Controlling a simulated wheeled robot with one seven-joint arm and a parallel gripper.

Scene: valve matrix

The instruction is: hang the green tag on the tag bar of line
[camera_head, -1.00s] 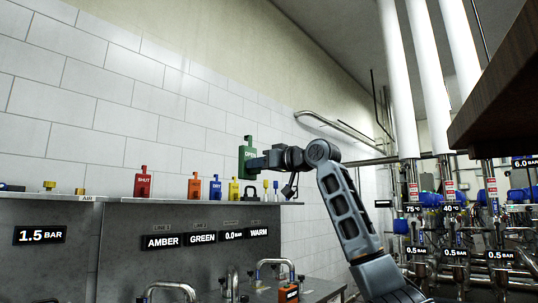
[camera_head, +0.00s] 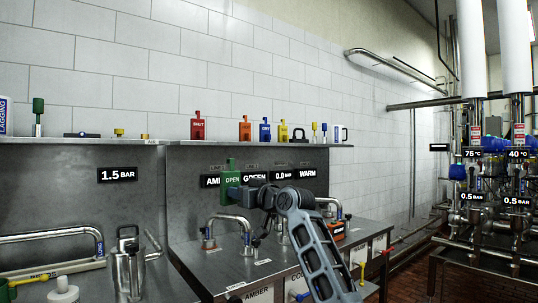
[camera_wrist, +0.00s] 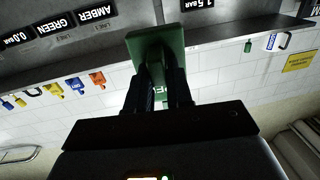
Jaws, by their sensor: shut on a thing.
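The green tag (camera_head: 231,181), a flat upright plate reading OPEN with a narrower tab on top, is held in front of the grey back panel, just below shelf height. My gripper (camera_head: 239,192) is shut on it from the right. In the wrist view the green tag (camera_wrist: 152,42) sits between the two dark fingers of my gripper (camera_wrist: 163,80), and they hide part of its lettering. The tag covers part of the panel behind it, and the GREEN sign (camera_head: 255,178) is partly hidden. I cannot make out a tag bar clearly in any view.
A shelf (camera_head: 80,141) above the panel holds a red SHUT tag (camera_head: 198,126), an orange tag (camera_head: 245,129), a blue tag (camera_head: 265,131) and a yellow tag (camera_head: 283,131). Bent steel spouts (camera_head: 232,218) rise from the bench below. A steel jug (camera_head: 128,265) stands at left.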

